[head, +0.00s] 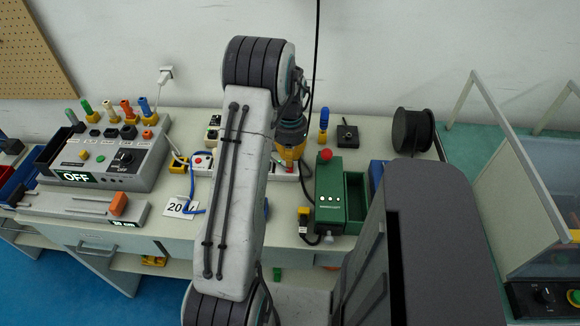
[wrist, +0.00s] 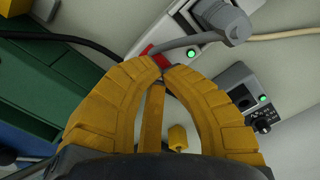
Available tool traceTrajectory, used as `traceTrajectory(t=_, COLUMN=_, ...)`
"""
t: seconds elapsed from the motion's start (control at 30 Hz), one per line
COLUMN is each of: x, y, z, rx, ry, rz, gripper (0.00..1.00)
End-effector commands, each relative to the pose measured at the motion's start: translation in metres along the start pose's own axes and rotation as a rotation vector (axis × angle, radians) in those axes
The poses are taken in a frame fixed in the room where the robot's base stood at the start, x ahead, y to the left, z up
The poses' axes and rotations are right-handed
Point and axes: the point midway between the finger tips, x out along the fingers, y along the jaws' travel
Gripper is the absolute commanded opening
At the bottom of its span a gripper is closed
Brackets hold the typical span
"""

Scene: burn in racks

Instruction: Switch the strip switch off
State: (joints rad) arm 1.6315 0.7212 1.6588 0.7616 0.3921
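The power strip (wrist: 182,42) is a pale bar running diagonally in the upper middle of the wrist view. It carries a lit green lamp and a red switch (wrist: 148,53), partly hidden behind my fingertips. In the head view my gripper (head: 291,154) is low over the bench behind my arm, which hides much of the strip (head: 203,162).
A grey plug (wrist: 224,20) and its cable sit at the strip. A grey box (wrist: 248,92) with a green lamp is to the right. A green box (head: 330,195) with a red button stands right of my gripper. A grey console (head: 110,155) stands left, near an OFF display (head: 76,176).

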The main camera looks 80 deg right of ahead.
Motion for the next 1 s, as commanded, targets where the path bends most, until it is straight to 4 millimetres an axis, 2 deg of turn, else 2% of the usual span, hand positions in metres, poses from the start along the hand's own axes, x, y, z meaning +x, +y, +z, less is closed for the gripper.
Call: traceTrajectory(t=1.0, x=0.014, y=0.000, z=0.000, rx=0.000, ry=0.000, rz=0.000, gripper=0.00)
